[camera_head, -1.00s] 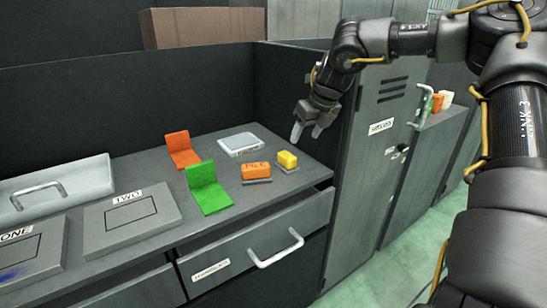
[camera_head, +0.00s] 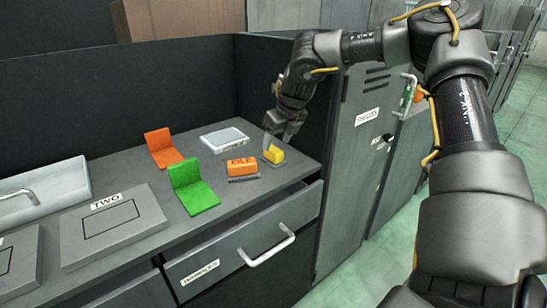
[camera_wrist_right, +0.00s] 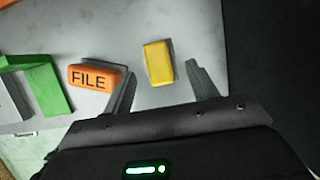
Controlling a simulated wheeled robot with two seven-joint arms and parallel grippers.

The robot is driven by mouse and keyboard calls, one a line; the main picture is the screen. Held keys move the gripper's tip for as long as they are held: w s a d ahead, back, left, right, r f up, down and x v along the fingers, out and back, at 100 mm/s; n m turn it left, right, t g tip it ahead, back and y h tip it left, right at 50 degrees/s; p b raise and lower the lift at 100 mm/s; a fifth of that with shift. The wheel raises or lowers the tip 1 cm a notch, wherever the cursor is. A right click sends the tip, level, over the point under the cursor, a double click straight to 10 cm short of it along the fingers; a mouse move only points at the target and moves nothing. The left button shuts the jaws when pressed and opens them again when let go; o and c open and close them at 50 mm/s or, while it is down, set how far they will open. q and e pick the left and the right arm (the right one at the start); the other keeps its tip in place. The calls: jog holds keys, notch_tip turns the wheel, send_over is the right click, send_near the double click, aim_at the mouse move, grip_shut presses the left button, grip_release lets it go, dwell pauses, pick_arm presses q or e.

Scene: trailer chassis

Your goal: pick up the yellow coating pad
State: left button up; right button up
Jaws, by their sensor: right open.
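The yellow coating pad (camera_head: 273,154) is a small yellow block lying on the grey worktop near its right end. My right gripper (camera_head: 280,143) is above and right at the pad in the head view, fingers pointing down. In the right wrist view the yellow pad (camera_wrist_right: 158,63) shows between the two open fingers of my right gripper (camera_wrist_right: 161,72), with a gap on each side. The fingers are not closed on it. My left gripper is not in view.
An orange block marked FILE (camera_head: 242,167) lies just left of the pad and close to one finger. Green (camera_head: 193,186) and orange (camera_head: 163,148) angle pieces and a light grey case (camera_head: 225,139) are on the worktop. A drawer with a handle (camera_head: 266,246) stands partly open below.

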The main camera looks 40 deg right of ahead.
aim_at(274, 149)
jog(key=x, duration=0.5)
jog(key=shift+s, duration=0.1)
jog(key=c, duration=1.1)
